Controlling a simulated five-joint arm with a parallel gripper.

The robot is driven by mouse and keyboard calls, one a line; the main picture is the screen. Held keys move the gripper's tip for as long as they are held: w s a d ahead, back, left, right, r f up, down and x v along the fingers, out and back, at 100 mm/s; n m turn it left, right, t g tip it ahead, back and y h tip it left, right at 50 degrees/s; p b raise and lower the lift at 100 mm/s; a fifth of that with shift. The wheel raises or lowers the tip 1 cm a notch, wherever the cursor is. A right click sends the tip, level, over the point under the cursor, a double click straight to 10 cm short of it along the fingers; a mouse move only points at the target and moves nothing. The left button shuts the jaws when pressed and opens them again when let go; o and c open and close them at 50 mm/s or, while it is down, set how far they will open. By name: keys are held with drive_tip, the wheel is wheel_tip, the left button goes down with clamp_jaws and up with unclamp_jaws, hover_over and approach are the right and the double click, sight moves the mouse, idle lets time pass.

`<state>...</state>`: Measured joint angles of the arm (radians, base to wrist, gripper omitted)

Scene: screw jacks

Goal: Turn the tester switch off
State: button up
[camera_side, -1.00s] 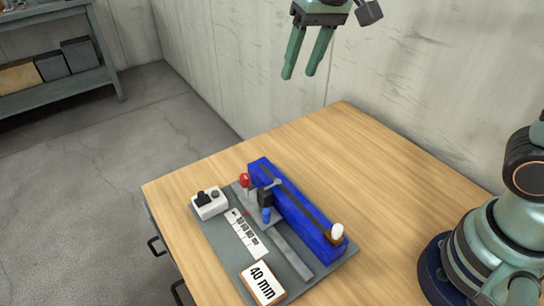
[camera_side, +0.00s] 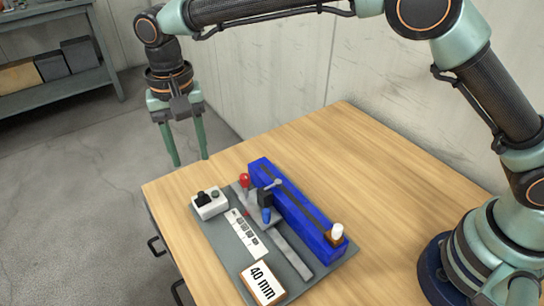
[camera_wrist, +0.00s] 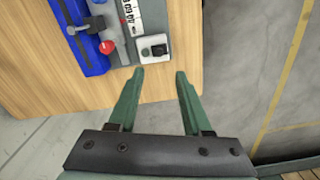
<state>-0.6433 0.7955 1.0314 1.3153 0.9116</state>
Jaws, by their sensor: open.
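The tester switch is a black rocker or lever on a small white box (camera_side: 209,205) at the left corner of the grey base plate, with a small green round part beside it. The white box also shows in the wrist view (camera_wrist: 153,48), just beyond my fingertips. I cannot tell the switch's position.
A scale strip (camera_side: 247,233) and a "40 mm" card (camera_side: 263,284) are also there. The wooden table (camera_side: 380,200) is clear at the right.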

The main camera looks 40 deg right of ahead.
sight(201, 193)
wheel_tip(201, 193, down, 11)
drive_tip(key=shift+r, duration=0.1)
idle(0.3)
clamp_jaws()
